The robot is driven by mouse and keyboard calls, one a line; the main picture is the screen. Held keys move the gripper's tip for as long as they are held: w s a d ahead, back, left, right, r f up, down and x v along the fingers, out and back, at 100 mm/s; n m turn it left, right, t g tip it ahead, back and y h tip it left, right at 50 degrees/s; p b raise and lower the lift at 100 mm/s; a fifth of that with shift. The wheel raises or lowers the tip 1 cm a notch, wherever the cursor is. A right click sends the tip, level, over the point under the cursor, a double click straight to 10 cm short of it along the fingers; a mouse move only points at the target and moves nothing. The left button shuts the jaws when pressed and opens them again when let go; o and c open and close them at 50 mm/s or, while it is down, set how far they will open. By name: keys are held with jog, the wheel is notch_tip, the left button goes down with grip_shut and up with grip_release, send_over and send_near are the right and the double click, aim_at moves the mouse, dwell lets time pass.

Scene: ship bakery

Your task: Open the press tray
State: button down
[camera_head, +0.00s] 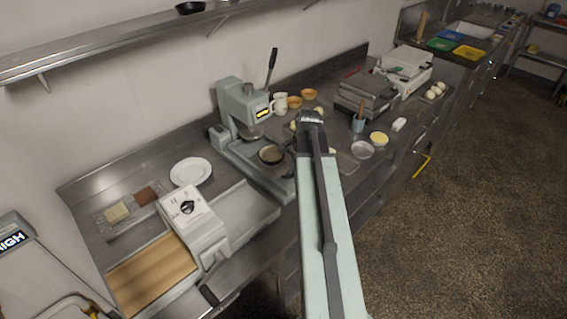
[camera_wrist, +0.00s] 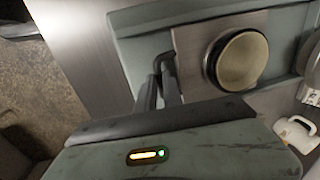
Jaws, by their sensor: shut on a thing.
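The grey-green press (camera_head: 240,105) stands on the counter in the head view, with its lever raised. Its tray, a flat metal plate (camera_wrist: 190,45), carries a round pale-lined mould (camera_wrist: 238,60) and lies on the press's green base (camera_wrist: 140,42) in the wrist view. The mould also shows in the head view (camera_head: 271,155). A dark hooked handle (camera_wrist: 166,62) sits at the tray's edge. My gripper (camera_wrist: 160,82) is shut on this handle. In the head view my arm hides the gripper. I cannot tell how far the tray is out.
A white plate (camera_head: 190,171) and a dough machine (camera_head: 195,222) are to the left. A grey hot-plate appliance (camera_head: 367,93) is to the right.

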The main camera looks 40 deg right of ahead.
jog(key=shift+s+d, duration=0.25)
jog(key=shift+s, duration=1.05)
jog(key=shift+s+d, duration=0.2)
jog(key=shift+s, duration=1.1)
jog(key=c, duration=1.5)
grip_release()
jog(key=shift+r, duration=0.1)
jog(key=r+p, duration=0.2)
jog(key=s+r+p, duration=0.1)
jog(key=r+p, duration=0.4)
jog(key=shift+s+d+r+p, duration=0.1)
jog(key=shift+s+r+p, duration=0.05)
jog(key=shift+r+p, duration=0.15)
jog(key=shift+f, duration=0.1)
